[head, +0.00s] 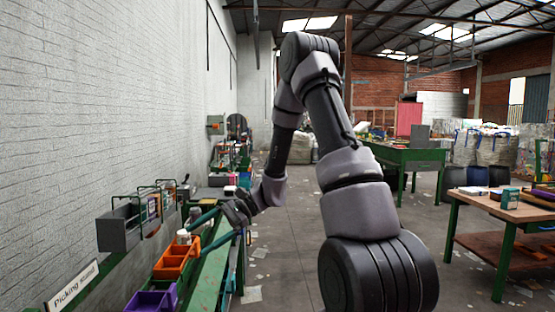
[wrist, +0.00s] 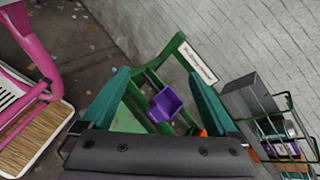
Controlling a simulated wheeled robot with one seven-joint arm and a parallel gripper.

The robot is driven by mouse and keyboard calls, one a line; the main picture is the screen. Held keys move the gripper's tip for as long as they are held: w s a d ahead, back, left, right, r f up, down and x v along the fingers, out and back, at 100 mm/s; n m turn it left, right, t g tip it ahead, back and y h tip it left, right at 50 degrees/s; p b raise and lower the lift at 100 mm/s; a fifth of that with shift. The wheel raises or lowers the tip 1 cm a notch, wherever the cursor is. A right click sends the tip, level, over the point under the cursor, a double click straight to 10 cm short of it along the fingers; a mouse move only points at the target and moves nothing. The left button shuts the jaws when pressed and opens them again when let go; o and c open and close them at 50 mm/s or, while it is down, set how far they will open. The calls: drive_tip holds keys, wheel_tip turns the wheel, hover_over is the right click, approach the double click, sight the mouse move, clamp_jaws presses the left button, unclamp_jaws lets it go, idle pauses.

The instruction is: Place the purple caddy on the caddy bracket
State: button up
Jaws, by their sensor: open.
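The purple caddy (head: 152,302) is an open box at the bottom edge of the head view, partly cut off, on the green stand. In the wrist view the purple caddy (wrist: 167,103) shows whole, beyond and between the fingertips. My gripper (head: 197,238) has two teal fingers spread apart and empty, over the green stand. In the wrist view my gripper (wrist: 159,73) is open, apart from the caddy. I cannot clearly single out the caddy bracket; a grey wall holder (head: 118,230) with green wire loops hangs on the wall, and it also shows in the wrist view (wrist: 250,100).
An orange caddy (head: 175,262) stands on the green stand (head: 210,280), near a white-lidded bottle (head: 183,237). A "Picking Stand" sign (head: 74,286) is by the wall. A pink frame (wrist: 38,50) is left in the wrist view. A wooden-topped table (head: 505,207) stands right; floor between is open.

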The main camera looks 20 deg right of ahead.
drive_tip(key=s+d+r+n+t+h, duration=0.3)
drive_tip(key=s+d+r, duration=0.4)
drive_tip(key=r, duration=0.4)
drive_tip(key=s+d+r+n+t+h, duration=0.3)
drive_tip(key=s+d+r+t+h, duration=0.3)
drive_tip(key=r, duration=0.5)
drive_tip(key=s+d+h, duration=0.1)
drive_tip(key=s+h, duration=0.1)
drive_tip(key=s, duration=0.1)
drive_tip(key=shift+s+d+r+n, duration=0.25)
drive_tip(key=shift+s+r+n, duration=0.05)
drive_tip(key=shift+n, duration=0.1)
